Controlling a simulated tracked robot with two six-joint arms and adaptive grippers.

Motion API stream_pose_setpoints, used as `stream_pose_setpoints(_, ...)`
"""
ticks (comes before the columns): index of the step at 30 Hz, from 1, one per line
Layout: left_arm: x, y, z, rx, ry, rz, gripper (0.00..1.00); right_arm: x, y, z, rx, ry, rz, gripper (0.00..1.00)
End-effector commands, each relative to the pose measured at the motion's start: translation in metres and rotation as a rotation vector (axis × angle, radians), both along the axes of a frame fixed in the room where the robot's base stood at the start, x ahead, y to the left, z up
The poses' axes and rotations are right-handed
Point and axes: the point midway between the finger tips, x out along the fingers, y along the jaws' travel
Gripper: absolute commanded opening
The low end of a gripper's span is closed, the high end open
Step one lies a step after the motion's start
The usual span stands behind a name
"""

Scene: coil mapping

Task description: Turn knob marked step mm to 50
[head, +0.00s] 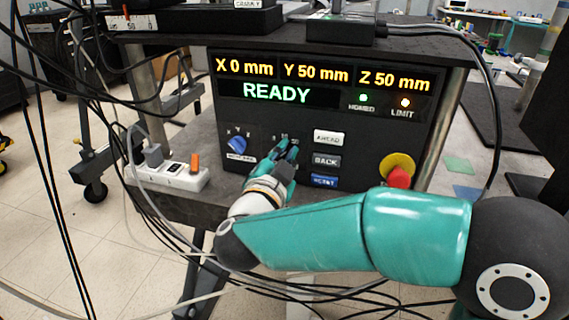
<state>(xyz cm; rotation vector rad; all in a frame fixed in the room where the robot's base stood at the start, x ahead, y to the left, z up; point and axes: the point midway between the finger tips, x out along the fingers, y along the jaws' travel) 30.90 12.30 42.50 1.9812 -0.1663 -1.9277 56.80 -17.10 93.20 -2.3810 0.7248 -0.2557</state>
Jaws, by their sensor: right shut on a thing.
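The black control panel (235,120) faces me. Its display reads X 0 mm, Y 50 mm, Z 50 mm, with READY below. My right gripper (287,148) is at the panel's lower middle, shut on the step knob, under a row of small scale marks. The gripper hides the knob, so I cannot see where its pointer stands. A blue knob (237,145) with X, Y, Z marks sits to the left of the gripper. My left gripper is not in view.
White AHEAD (328,137), grey BACK (325,160) and blue HOME-like (324,181) buttons lie just right of the gripper. A red stop button (400,177) is at lower right. A power strip (180,177) and loose cables lie at left.

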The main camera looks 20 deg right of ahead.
Motion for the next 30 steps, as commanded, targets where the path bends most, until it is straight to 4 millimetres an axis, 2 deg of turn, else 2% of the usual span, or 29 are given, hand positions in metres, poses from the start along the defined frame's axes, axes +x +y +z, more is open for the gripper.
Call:
stream_pose_setpoints(1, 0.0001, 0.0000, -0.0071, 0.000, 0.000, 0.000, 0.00, 0.0004, -0.0033, -0.0017, 0.025, -0.021, -0.007, 0.00)
stream_pose_setpoints(6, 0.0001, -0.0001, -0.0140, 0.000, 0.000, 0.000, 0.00, 0.0002, -0.0041, -0.0013, 0.081, -0.057, -0.007, 0.00)
stream_pose_setpoints(23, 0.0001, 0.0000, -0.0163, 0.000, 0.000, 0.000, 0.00, -0.0002, -0.0050, 0.0002, 0.112, -0.077, -0.007, 0.00)
stream_pose_setpoints(24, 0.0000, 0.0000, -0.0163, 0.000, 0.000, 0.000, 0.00, -0.0002, -0.0050, 0.0002, 0.112, -0.078, -0.007, 0.18)
stream_pose_setpoints(27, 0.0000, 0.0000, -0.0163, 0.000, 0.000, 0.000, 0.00, -0.0003, -0.0050, 0.0001, 0.111, -0.077, -0.008, 0.35)
stream_pose_setpoints(28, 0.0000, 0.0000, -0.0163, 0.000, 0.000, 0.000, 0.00, -0.0003, -0.0050, 0.0001, 0.111, -0.077, -0.008, 0.39)
stream_pose_setpoints(30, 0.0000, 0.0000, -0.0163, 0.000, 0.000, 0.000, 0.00, -0.0004, -0.0049, 0.0000, 0.110, -0.076, -0.007, 0.39)
